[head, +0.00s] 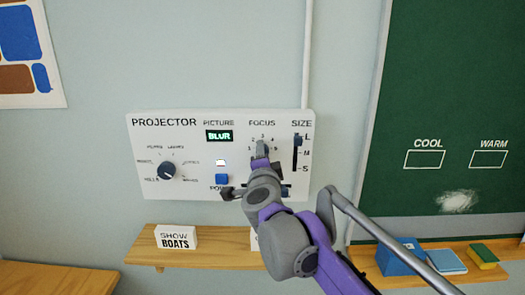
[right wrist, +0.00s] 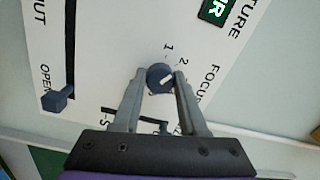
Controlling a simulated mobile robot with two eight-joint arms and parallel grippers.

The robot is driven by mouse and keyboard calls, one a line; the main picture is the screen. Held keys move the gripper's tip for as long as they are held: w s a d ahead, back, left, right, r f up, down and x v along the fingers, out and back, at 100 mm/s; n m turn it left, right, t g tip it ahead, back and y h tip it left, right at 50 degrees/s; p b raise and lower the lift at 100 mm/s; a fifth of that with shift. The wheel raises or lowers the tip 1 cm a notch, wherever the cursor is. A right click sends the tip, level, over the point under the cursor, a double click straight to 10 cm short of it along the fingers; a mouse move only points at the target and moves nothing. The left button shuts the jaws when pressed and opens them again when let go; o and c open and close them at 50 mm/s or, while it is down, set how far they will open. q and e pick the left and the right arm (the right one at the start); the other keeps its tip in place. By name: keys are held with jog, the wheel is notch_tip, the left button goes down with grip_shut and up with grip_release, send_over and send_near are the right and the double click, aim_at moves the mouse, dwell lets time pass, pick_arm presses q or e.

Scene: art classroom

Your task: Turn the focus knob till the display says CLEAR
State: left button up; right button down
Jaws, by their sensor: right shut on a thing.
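The projector panel (head: 180,119) is on the wall, and its green-lit display (head: 219,135) reads BLUR. In the right wrist view only the end of the display (right wrist: 214,9) shows, with the letter R. The dark focus knob (right wrist: 160,76) has a short white pointer mark; the numbers 1 and 2 are printed beside it. My right gripper (right wrist: 160,80) is shut on the knob, one finger on each side. In the head view my right gripper (head: 261,158) and arm hide most of the knob and the panel's lower right. My left gripper is not in view.
The SIZE slider (head: 299,140) is close to the right, near L. A round selector knob (head: 167,170) and blue power button (head: 222,179) are to the left. A slider marked OPEN (right wrist: 60,97) shows in the wrist view. A wooden shelf (head: 210,258) runs below.

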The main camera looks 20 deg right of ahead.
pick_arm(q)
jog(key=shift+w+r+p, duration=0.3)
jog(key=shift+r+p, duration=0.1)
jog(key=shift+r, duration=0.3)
pick_arm(e)
jog(key=shift+m, duration=1.2)
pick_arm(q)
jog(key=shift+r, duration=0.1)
pick_arm(e)
jog(key=shift+c, duration=2.2)
grip_release()
pick_arm(q)
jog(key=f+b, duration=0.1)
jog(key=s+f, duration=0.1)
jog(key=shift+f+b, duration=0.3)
jog(key=shift+b, duration=0.05)
pick_arm(e)
jog(key=v, duration=1)
jog(key=shift+s, duration=0.4)
jog(key=shift+a+f, duration=0.1)
jog(key=shift+a, duration=0.05)
